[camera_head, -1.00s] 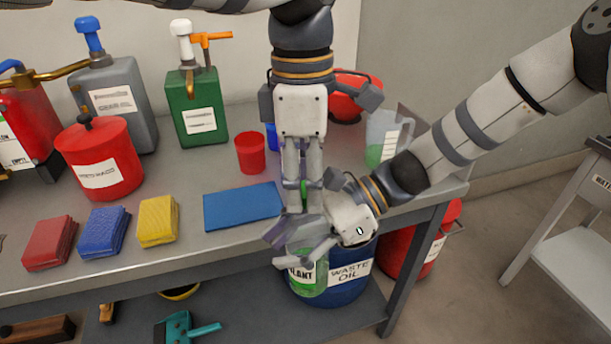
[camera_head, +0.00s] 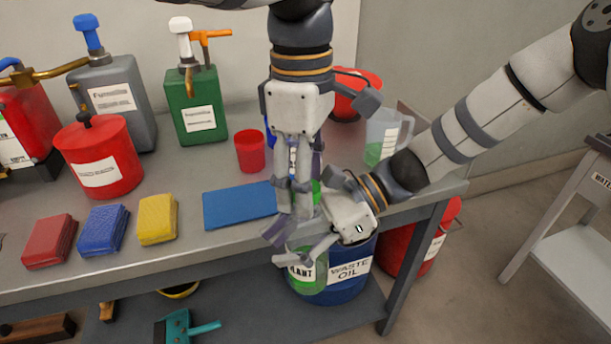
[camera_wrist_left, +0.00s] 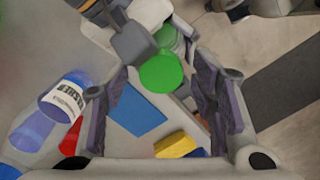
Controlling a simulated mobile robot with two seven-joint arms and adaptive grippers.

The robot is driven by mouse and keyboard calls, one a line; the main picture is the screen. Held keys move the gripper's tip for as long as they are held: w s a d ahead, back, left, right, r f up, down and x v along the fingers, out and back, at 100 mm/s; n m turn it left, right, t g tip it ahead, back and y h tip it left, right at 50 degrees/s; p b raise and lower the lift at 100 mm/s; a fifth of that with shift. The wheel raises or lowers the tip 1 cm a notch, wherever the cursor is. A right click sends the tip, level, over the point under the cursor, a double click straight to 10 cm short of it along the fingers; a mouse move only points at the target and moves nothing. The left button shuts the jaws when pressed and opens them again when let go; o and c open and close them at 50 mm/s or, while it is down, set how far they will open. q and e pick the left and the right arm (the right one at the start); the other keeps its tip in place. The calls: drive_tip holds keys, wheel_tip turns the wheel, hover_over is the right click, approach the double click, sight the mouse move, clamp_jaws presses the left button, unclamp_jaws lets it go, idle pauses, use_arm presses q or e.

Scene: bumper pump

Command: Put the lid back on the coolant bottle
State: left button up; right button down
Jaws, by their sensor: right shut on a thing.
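The green coolant bottle (camera_head: 308,276), with a white label partly reading "LANT", is in front of the table's edge in the head view. My right gripper (camera_head: 300,245) is shut on it from the right. A round green lid (camera_wrist_left: 160,72) shows in the left wrist view, with green bottle and white label just beyond it. It appears over the bottle's top; whether it is fully seated I cannot tell. My left gripper (camera_head: 296,208) points down above the bottle. Its fingers (camera_wrist_left: 160,95) stand apart, with gaps on both sides of the lid.
A clear jug (camera_head: 382,135) stands behind my right wrist. The blue waste oil drum (camera_head: 345,288) is below, close behind the bottle.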

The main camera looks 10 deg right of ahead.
use_arm(q)
drive_tip(key=shift+w+r, duration=0.1)
drive_tip(key=shift+r, duration=2.2)
drive_tip(key=shift+c, duration=0.2)
wheel_tip(320, 180, up, 4)
drive_tip(key=n, duration=0.3)
drive_tip(key=shift+a+f, duration=0.1)
drive_tip(key=shift+f, duration=0.15)
drive_tip(key=shift+w, duration=0.1)
drive_tip(key=f, duration=0.8)
drive_tip(key=shift+s, duration=0.25)
